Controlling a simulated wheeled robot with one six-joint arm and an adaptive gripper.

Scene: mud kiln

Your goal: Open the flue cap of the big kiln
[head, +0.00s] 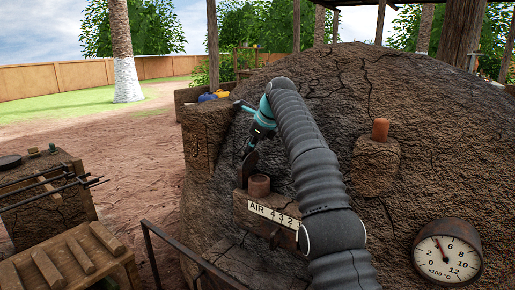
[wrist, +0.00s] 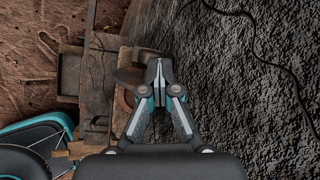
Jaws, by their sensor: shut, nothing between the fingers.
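The big kiln (head: 335,90) is a dark, cracked mud mound filling the right of the head view. On its ledge a short clay pipe (head: 259,187) stands above a plate marked AIR. A dark flat cap (head: 250,164) stands tilted up beside the pipe's mouth. In the wrist view a rusty rounded piece (wrist: 148,53) lies at my fingertips, and a rusty rim (wrist: 124,98) shows to their left. My gripper (wrist: 158,70) is shut and empty; in the head view (head: 249,149) it is just above the cap. I cannot tell whether they touch.
A terracotta plug (head: 380,129) sits on a mud stub on the kiln. A dial gauge (head: 447,251) is at lower right. A mud block with rods (head: 45,195) and a slatted wooden table (head: 70,262) stand at left. A thin rail (head: 185,255) runs in front. Bare ground lies between.

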